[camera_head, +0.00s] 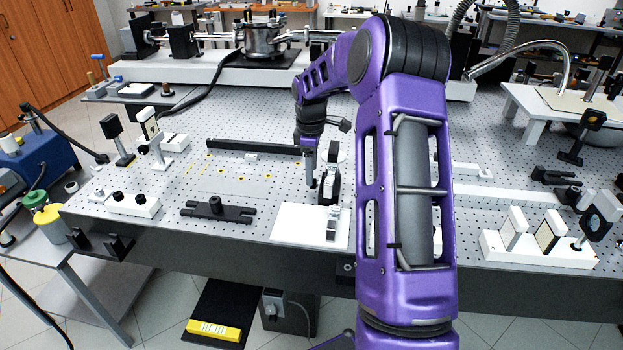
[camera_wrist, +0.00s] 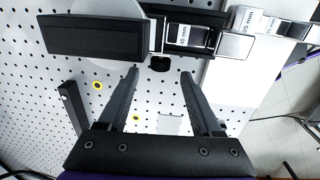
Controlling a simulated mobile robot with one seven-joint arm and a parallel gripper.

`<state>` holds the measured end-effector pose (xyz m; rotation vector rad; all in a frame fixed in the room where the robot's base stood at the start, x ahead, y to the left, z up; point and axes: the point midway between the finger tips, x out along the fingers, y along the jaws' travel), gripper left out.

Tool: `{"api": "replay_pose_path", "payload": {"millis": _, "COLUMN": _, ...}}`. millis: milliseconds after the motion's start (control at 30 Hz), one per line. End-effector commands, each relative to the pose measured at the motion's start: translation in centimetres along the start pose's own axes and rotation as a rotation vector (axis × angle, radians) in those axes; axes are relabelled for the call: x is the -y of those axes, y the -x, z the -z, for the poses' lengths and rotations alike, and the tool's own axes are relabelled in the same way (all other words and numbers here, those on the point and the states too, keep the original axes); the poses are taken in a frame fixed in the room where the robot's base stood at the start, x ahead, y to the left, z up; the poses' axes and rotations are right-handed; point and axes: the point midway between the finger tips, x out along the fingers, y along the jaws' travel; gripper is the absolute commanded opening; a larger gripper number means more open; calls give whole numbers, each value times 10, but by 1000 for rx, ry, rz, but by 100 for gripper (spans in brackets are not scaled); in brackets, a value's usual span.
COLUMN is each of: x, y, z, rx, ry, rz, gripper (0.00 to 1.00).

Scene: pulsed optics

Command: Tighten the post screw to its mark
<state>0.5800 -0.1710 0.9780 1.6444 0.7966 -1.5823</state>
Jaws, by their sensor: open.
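My gripper (camera_wrist: 160,73) is open, with its two dark fingers apart and nothing held between them. A small black knob (camera_wrist: 160,64), perhaps the post screw, shows just beyond and between the fingertips. In the head view my gripper (camera_head: 312,183) points down beside a dark upright mount (camera_head: 332,180) on the perforated table. The fingertips are too small there to judge contact.
A black block (camera_wrist: 92,35) and a pale disc lie beside the mount. A white plate (camera_head: 290,224) is at the table's front edge. A long black bar (camera_head: 240,147) and a black clamp base (camera_head: 217,210) lie to the left. White-based optics (camera_head: 540,248) stand at right.

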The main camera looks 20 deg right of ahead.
Motion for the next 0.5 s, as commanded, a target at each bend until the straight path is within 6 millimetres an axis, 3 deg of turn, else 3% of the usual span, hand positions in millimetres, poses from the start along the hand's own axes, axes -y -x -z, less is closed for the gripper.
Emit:
{"api": "replay_pose_path", "payload": {"millis": 200, "x": 1, "y": -29, "z": 0, "rx": 0, "ry": 1, "rz": 2, "gripper": 66}}
{"api": "replay_pose_path", "payload": {"millis": 500, "x": 0, "y": -36, "z": 0, "rx": 0, "ry": 0, "rz": -1, "gripper": 66}}
